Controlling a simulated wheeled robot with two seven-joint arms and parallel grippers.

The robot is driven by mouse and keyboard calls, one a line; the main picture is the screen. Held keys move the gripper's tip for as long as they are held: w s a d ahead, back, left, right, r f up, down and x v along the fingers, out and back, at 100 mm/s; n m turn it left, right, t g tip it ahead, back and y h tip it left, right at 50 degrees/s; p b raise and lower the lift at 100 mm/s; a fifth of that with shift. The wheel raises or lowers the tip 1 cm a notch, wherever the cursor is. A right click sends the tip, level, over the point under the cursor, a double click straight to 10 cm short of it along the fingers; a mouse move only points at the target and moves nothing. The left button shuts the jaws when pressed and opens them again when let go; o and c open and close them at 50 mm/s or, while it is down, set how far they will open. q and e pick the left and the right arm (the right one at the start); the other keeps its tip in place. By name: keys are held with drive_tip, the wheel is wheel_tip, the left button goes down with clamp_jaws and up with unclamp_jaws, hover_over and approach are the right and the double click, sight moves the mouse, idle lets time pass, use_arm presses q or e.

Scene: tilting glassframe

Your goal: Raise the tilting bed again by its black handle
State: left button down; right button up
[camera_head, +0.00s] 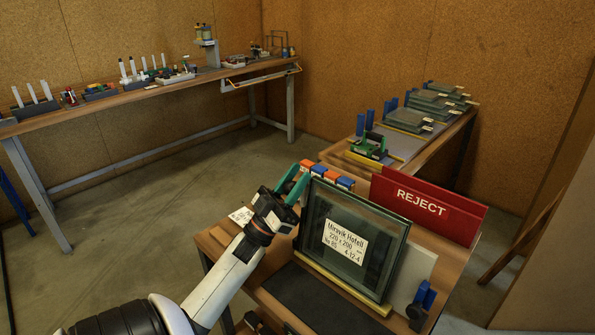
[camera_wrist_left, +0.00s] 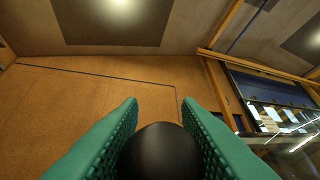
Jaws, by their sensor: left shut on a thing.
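My left gripper (camera_head: 296,187), with green fingers, is at the upper left corner of the upright glass pane with a white label (camera_head: 345,241). In the left wrist view its fingers (camera_wrist_left: 160,115) are shut on a round black handle (camera_wrist_left: 160,152), which fills the space between them. In the head view the handle is hidden by the gripper. The pane leans back steeply, its lower edge on a yellow ledge (camera_head: 343,290). A pale board (camera_head: 412,275) shows behind its right side; I cannot tell whether it belongs to the tilting bed. My right gripper is not in view.
A red REJECT holder (camera_head: 428,203) stands behind the pane. A blue clamp (camera_head: 424,298) is at the pane's lower right. A dark mat (camera_head: 310,305) lies in front. A side bench (camera_head: 400,150) holds stacked panes.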

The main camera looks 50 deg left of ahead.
use_arm(q)
drive_tip(key=shift+s+d+f, duration=0.1)
drive_tip(key=shift+d+f, duration=0.05)
drive_tip(key=shift+f, duration=0.05)
